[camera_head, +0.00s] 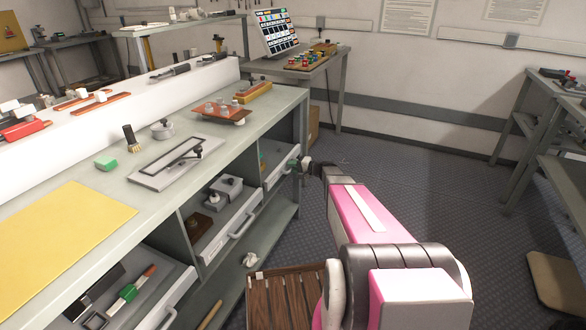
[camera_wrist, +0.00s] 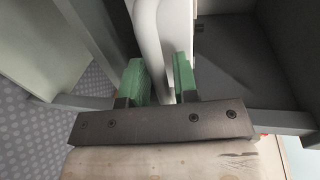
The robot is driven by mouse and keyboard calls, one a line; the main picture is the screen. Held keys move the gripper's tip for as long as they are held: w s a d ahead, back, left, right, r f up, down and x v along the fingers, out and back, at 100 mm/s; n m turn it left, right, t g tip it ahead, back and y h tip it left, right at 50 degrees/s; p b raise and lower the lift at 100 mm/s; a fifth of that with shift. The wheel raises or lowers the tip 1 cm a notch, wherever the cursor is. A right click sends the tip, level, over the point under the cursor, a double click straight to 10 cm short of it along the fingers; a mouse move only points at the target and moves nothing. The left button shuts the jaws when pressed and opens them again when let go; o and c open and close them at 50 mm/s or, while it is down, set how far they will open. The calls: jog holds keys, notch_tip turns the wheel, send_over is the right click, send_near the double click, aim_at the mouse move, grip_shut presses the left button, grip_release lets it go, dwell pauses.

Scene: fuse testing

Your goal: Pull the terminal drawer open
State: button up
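The workbench has several open-topped drawers under its top. My gripper (camera_head: 302,164) is at this drawer's front. In the wrist view, the green fingers (camera_wrist: 160,82) of my gripper stand on either side of the drawer's white curved handle (camera_wrist: 150,28). The white drawer front (camera_wrist: 183,25) is just right of the handle. My arm hides part of the floor.
A middle drawer (camera_head: 228,232) holds grey boxes, and a nearer left drawer (camera_head: 158,302) holds tools. Small parts lie on the bench top (camera_head: 240,140). A table (camera_head: 315,72) with a screen stands behind. The floor (camera_head: 420,165) right of the bench is clear.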

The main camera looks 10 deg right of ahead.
grip_shut()
jog(key=shift+s+d, duration=0.1)
jog(key=f+v, duration=0.3)
jog(key=v, duration=1.1)
jog(key=d+f+v, duration=0.1)
jog(key=f+v, duration=0.2)
jog(key=v, duration=1.2)
jog(key=shift+s+d, duration=0.3)
jog(key=shift+s, duration=0.15)
jog(key=shift+o, duration=1.8)
grip_release()
jog(key=shift+r, duration=0.1)
jog(key=v, duration=1)
jog(key=shift+s+d, duration=0.2)
jog(key=shift+d, duration=0.2)
